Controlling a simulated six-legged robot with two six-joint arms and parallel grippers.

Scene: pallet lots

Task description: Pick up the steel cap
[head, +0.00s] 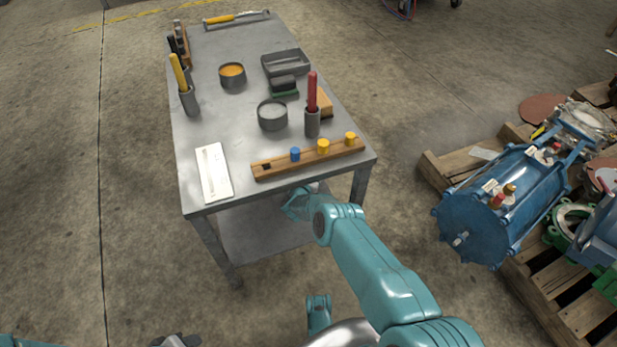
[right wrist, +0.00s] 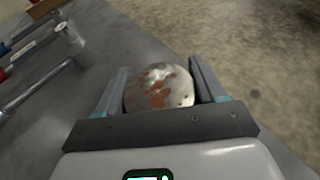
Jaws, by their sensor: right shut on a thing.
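The steel cap (right wrist: 159,92) is a round, shiny metal disc with brown rust-like patches, seen in the right wrist view. My right gripper (right wrist: 158,68) is shut on it, with one finger on each side of the disc. In the head view my right arm reaches to the front edge of the grey table, where the cap itself cannot be made out. My left gripper (head: 176,341) shows only as a dark piece at the bottom edge of the head view, and its jaws are cut off.
The table (head: 230,120) bears a wooden strip (head: 275,167) with blue and yellow pegs, a white plate (head: 213,172), round tins, a dark tray (head: 286,64) and upright handled tools. A pallet (head: 450,172) with a blue cylinder machine (head: 500,205) stands right. Floor between is clear.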

